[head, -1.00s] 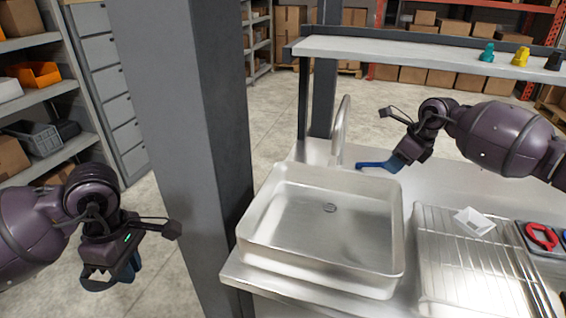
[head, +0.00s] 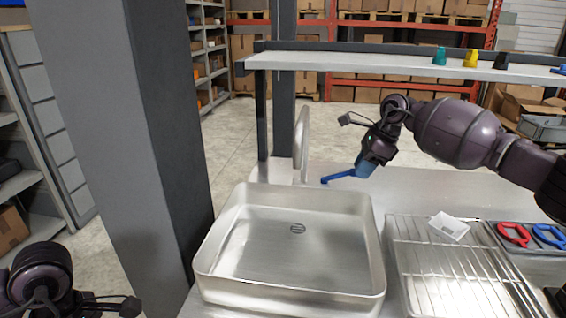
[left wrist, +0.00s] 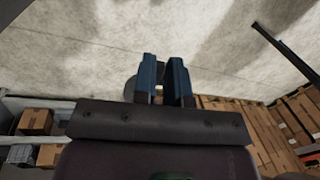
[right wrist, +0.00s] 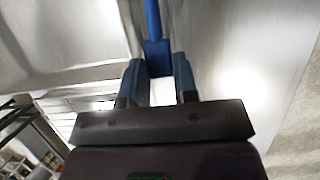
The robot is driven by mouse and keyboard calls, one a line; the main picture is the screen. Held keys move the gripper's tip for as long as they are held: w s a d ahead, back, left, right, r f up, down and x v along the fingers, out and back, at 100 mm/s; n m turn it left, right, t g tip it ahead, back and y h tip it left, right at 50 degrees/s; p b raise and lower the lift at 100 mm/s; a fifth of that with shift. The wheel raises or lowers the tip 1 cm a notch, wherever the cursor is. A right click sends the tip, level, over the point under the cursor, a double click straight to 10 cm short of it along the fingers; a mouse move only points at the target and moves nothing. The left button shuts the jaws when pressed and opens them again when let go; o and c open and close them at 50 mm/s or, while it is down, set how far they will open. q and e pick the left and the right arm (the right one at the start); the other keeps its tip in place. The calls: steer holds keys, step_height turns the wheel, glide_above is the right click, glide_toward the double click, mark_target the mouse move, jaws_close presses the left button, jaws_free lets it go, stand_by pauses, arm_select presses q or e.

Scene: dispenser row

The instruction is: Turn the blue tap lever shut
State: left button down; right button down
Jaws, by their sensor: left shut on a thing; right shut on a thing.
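The blue tap lever (head: 338,177) sticks out to the right of the curved metal tap (head: 301,143) behind the sink. My right gripper (head: 364,167) is at the lever's right end. In the right wrist view, the lever (right wrist: 153,25) runs away from the camera and its near end sits between the two fingers, which are shut on it. My left gripper (left wrist: 161,68) shows in the left wrist view, its fingers close together on a small grey round thing (left wrist: 130,90), mostly hidden behind them. In the head view only part of my left arm shows.
The metal sink (head: 205,262) stands on the counter in front of the tap. A wire rack (head: 405,270) with a white piece (head: 449,226) is to the right, beside red (head: 513,235) and blue (head: 549,236) handled things. A shelf (head: 350,63) spans behind; a grey pillar (head: 120,150) stands left.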

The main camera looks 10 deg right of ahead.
steer(key=shift+r, duration=0.15)
steer(key=c, duration=0.9)
jaws_free()
steer(key=s+d+r, duration=0.1)
steer(key=d, duration=0.3)
steer(key=s+d+r, duration=0.2)
steer(key=d, duration=0.2)
steer(key=s+d+r, duration=0.1)
steer(key=d, duration=0.4)
steer(key=shift+s+d+r, duration=0.1)
steer(key=shift+s+r, duration=0.1)
steer(key=shift+r, duration=0.05)
